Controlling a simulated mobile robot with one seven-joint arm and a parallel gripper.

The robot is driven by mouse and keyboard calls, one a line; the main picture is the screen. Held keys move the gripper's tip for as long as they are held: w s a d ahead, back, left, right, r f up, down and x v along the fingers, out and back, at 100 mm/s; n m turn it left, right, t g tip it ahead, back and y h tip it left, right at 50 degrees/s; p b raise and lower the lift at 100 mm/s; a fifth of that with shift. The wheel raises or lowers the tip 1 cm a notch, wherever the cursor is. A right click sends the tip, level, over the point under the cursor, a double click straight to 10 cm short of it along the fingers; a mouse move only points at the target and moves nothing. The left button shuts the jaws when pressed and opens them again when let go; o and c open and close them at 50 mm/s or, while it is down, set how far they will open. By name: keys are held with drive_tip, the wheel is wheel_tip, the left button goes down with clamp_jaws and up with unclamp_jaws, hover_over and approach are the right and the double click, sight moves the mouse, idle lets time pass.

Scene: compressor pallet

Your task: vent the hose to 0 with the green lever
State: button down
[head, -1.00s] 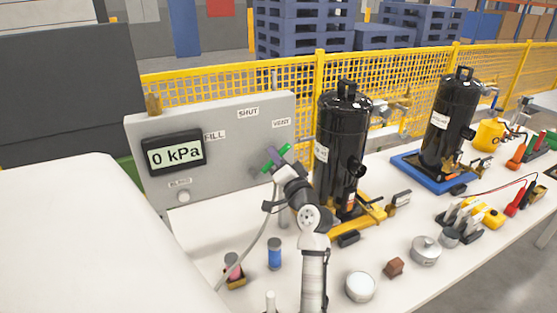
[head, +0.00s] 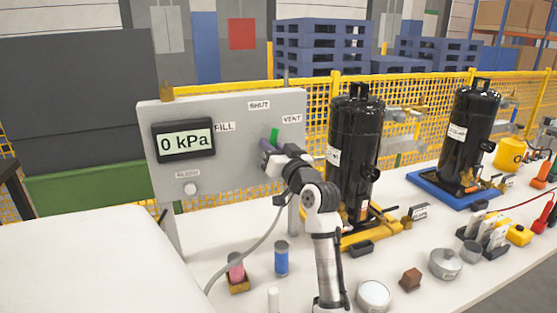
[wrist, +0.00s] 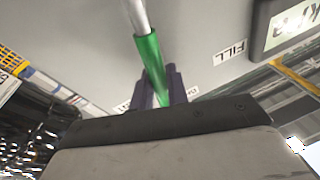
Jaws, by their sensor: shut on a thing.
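The green lever (head: 275,135) is on the front of the grey panel (head: 235,162), near the SHUT (head: 259,105) and VENT (head: 292,118) labels. My gripper (head: 268,147) is shut on it, with dark fingers on both sides of the green sleeve (wrist: 150,57) in the wrist view. A bare metal rod (wrist: 136,14) runs on from the sleeve. My gripper hides part of the lever in the head view, so its exact angle is hard to tell. The display (head: 184,140) reads 0 kPa. A grey hose (head: 249,248) hangs down beside my arm.
A black tank (head: 352,150) on a yellow base stands just right of my arm; a second (head: 466,135) stands farther right. A blue cylinder (head: 281,258), a pink one (head: 236,268) and a round white-topped tin (head: 373,296) stand on the table near my arm.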

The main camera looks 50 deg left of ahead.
drive_tip(key=shift+s+a+n+g+b, duration=0.15)
drive_tip(key=shift+s+n+b, duration=0.25)
drive_tip(key=shift+n, duration=0.35)
drive_tip(key=shift+s+a+n+g+b, duration=0.15)
drive_tip(key=shift+s+n+b, duration=0.25)
drive_tip(key=shift+n, duration=0.35)
drive_tip(key=shift+r, duration=0.1)
drive_tip(key=c, duration=1.4)
unclamp_jaws()
drive_tip(key=shift+d, duration=0.1)
drive_tip(key=b+v, duration=0.3)
drive_tip(key=v, duration=1)
drive_tip(key=shift+d, duration=0.4)
drive_tip(key=shift+s+r, duration=0.1)
